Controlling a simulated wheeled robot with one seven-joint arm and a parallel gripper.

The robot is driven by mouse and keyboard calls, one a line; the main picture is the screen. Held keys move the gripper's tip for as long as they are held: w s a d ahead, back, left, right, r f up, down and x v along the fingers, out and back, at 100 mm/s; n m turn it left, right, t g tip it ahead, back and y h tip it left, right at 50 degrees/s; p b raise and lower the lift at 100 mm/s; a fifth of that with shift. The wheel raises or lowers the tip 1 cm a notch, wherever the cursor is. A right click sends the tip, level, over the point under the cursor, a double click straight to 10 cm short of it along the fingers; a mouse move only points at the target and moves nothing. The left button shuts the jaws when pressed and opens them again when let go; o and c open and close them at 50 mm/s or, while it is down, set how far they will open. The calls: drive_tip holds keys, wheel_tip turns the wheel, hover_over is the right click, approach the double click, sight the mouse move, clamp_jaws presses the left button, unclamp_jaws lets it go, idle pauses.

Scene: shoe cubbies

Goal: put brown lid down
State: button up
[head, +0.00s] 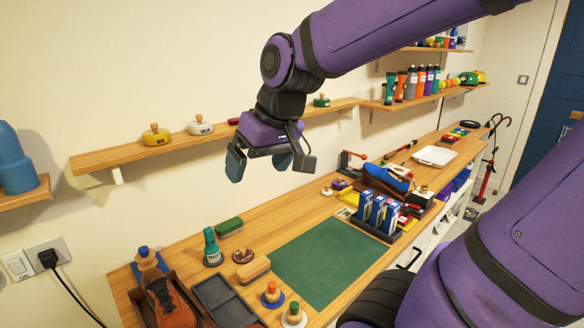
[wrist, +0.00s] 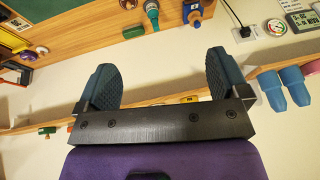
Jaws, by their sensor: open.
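A dark brown round lid with a knob (head: 242,256) rests on the wooden bench, just right of the green bottle.
Yellow (head: 155,136), white (head: 200,126) and green (head: 321,100) lids stand on the wall shelf (head: 120,157). The green mat (head: 325,262) is bare.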

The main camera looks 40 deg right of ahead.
drive_tip(key=s+r+t+h, duration=0.1)
drive_tip(key=s+r, duration=0.1)
drive_tip(key=s, duration=0.6)
drive_tip(key=shift+s, duration=0.3)
